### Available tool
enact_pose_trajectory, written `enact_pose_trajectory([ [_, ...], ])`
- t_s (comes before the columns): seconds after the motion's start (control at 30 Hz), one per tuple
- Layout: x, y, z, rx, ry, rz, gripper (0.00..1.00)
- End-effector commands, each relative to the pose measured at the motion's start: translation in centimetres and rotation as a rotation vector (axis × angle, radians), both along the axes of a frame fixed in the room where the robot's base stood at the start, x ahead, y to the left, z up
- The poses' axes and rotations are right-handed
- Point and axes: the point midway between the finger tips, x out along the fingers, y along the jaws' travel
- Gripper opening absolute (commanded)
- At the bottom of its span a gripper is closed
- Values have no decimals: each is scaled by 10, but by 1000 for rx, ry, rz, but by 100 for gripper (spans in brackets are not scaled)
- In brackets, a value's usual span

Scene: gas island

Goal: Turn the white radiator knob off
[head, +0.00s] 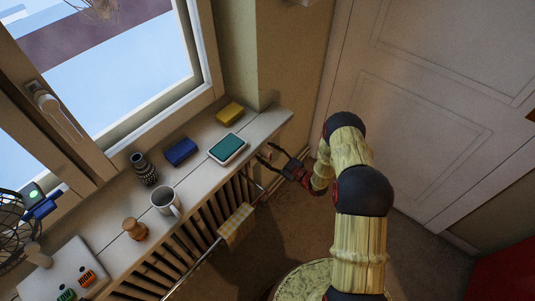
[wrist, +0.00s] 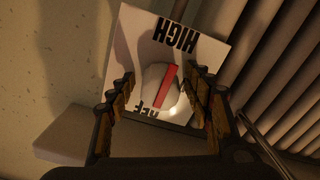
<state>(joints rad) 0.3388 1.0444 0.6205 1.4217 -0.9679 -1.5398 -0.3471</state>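The white radiator knob (wrist: 153,80) shows in the wrist view with a red pointer bar across it. The bar is tilted, its upper end leaning right toward the word HIGH. It sits on a square white plate (wrist: 130,45) marked HIGH at the top, upside down in this view; the lettering at the bottom is partly covered and hard to read. My gripper (wrist: 161,80) is open, with one finger on each side of the knob. Contact with the knob is not clear. In the head view my gripper (head: 266,158) is at the radiator's far end, below the sill; the knob is hard to make out there.
The windowsill (head: 195,150) holds a mug (head: 164,200), a patterned vase (head: 143,168), a blue box (head: 181,152), a yellow sponge-like block (head: 230,112) and a teal-topped item (head: 228,148). A door (head: 430,100) stands at right.

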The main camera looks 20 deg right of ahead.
Motion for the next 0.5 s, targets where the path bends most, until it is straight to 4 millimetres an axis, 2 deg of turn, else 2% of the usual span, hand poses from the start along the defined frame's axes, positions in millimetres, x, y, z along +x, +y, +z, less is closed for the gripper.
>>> enact_pose_trajectory([
  [0.5,0,0,0,0,0,0,22],
])
